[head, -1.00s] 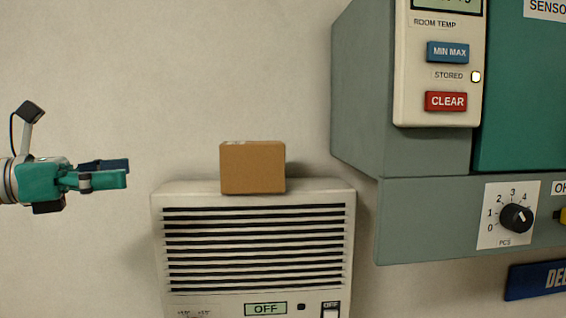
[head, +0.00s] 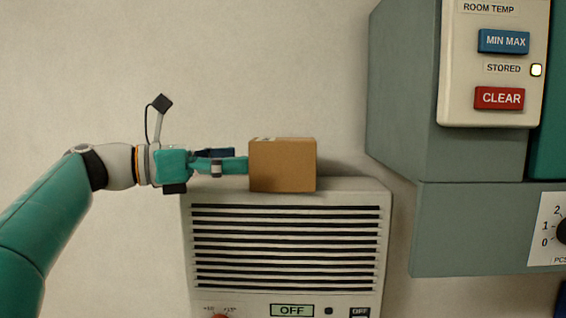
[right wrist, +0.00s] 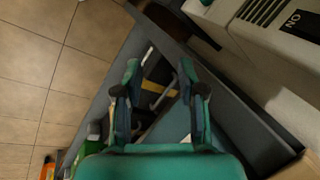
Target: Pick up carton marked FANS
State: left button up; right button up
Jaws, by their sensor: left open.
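A brown cardboard carton (head: 284,166) sits upright on top of the white louvred unit (head: 205,196) in the head view. A small pale label shows on its top edge, but no word FANS is legible. My left gripper (head: 240,160) comes in from the left at carton height. It is open, with its near fingertip at the carton's left edge; I cannot tell whether it touches. Its far finger is partly hidden behind the near one. My right gripper (right wrist: 160,72) shows only in the right wrist view, open and empty, pointing over a dark grey container (right wrist: 225,105).
A grey-green cabinet (head: 405,110) juts from the wall right of the carton, bearing a cream room-temperature panel (head: 456,110). The wall left of and above the carton is clear. In the right wrist view, tiled floor (right wrist: 40,65) and an orange item (right wrist: 48,167) show.

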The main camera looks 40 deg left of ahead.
aim_at(271, 159)
pick_arm(q)
jog(key=p+x, duration=0.1)
jog(key=x, duration=0.4)
jog(key=shift+w+d+f, duration=0.15)
jog(key=shift+w+d, duration=0.1)
jog(key=shift+d, duration=0.15)
jog(key=shift+w, duration=0.3)
jog(key=shift+s, duration=0.1)
jog(key=shift+c, duration=0.2)
jog(key=c, duration=1.5)
